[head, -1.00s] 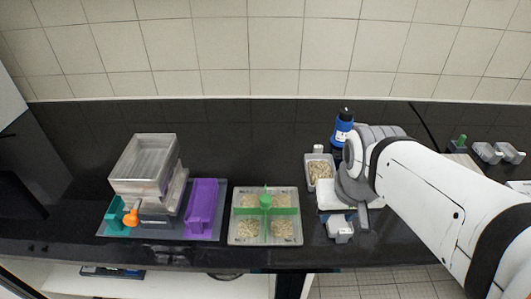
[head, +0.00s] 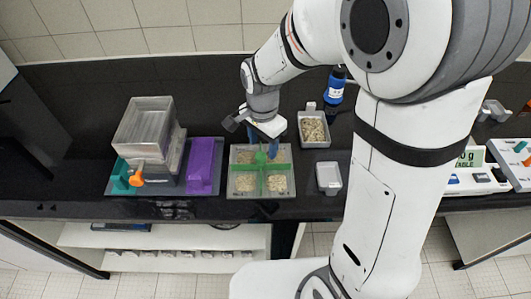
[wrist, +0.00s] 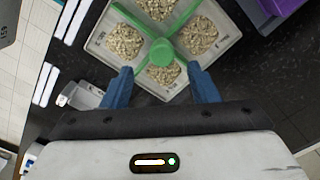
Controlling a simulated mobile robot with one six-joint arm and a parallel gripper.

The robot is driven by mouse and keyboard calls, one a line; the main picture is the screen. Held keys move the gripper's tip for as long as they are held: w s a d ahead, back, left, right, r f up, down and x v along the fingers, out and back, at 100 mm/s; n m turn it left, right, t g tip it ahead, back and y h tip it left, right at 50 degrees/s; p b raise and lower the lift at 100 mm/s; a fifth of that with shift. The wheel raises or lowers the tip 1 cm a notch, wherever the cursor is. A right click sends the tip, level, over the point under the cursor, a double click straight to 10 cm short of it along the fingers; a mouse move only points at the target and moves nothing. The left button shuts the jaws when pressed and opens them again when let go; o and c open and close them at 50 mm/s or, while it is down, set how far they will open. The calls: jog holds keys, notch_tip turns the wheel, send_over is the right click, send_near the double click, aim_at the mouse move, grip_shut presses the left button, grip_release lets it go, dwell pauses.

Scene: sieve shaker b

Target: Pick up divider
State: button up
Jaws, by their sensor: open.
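The divider (head: 262,178) is a green cross with a round knob at its centre. It stands in a square grey tray (head: 232,190) and splits it into compartments that hold heaps of pale grain. In the wrist view the knob of the divider (wrist: 162,52) is between the blue fingers, toward their far ends. My gripper (wrist: 160,88) is open and empty, with one finger on each side of the knob. In the head view my gripper (head: 263,146) is above the tray's back part. I cannot tell whether the fingers touch the divider.
A purple tray (head: 203,165) and a stack of clear sieves (head: 143,128) with an orange knob (head: 137,179) stand to the left. A scale (head: 472,178) is farther right.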

aim_at(261, 155)
jog(key=f, duration=0.4)
jog(key=f+p, duration=0.1)
jog(key=f, duration=0.2)
jog(key=shift+s+a+f, duration=0.1)
jog(key=shift+a, duration=0.25)
jog(key=shift+c, duration=0.5)
grip_shut()
